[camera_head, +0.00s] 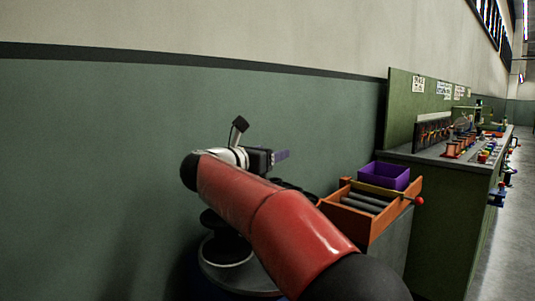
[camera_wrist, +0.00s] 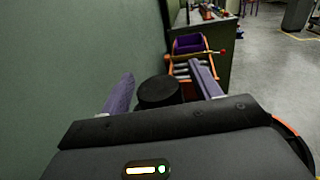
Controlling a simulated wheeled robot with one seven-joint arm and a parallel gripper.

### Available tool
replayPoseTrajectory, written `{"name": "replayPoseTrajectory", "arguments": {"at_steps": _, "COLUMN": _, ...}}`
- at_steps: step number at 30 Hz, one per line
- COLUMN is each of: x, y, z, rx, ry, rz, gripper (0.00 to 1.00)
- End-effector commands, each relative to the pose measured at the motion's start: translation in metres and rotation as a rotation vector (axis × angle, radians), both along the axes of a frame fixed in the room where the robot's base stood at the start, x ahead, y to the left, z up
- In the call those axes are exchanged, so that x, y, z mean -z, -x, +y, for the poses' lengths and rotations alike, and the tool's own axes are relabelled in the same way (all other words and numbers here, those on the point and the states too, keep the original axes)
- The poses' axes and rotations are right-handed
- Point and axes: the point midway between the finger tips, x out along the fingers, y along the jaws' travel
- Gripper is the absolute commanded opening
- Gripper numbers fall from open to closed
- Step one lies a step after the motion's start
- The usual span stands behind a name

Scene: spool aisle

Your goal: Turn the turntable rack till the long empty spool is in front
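My gripper (camera_head: 281,156) is at the end of my red arm, above the rack area beside the green wall. In the wrist view its two purple fingers (camera_wrist: 162,84) stand wide apart with nothing between them. A black round spool top (camera_wrist: 158,91) shows beyond and below the fingers, apart from them. In the head view, dark flanged spool shapes (camera_head: 226,248) stand on a dark round base that looks like the turntable rack (camera_head: 238,287). My arm hides much of the rack. I cannot tell which spool is the long empty one.
Right of the rack is an orange tray (camera_head: 366,226) with dark rollers, a purple bin (camera_head: 384,176) and a rod with a red knob (camera_head: 419,201). A green workbench (camera_head: 432,210) runs beyond it. The wall (camera_head: 90,160) is close on the left.

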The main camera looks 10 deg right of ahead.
Motion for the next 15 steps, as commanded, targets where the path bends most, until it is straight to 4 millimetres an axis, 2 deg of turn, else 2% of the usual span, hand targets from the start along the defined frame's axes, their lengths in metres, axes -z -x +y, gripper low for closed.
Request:
{"name": "replayPoseTrajectory", "arguments": {"at_steps": 7, "x": 0.002, "y": 0.004, "z": 0.006, "rx": -0.003, "ry": -0.001, "rz": 0.001, "gripper": 0.63}}
{"name": "replayPoseTrajectory", "arguments": {"at_steps": 15, "x": 0.002, "y": 0.035, "z": 0.039, "rx": -0.003, "ry": -0.001, "rz": 0.001, "gripper": 0.63}}
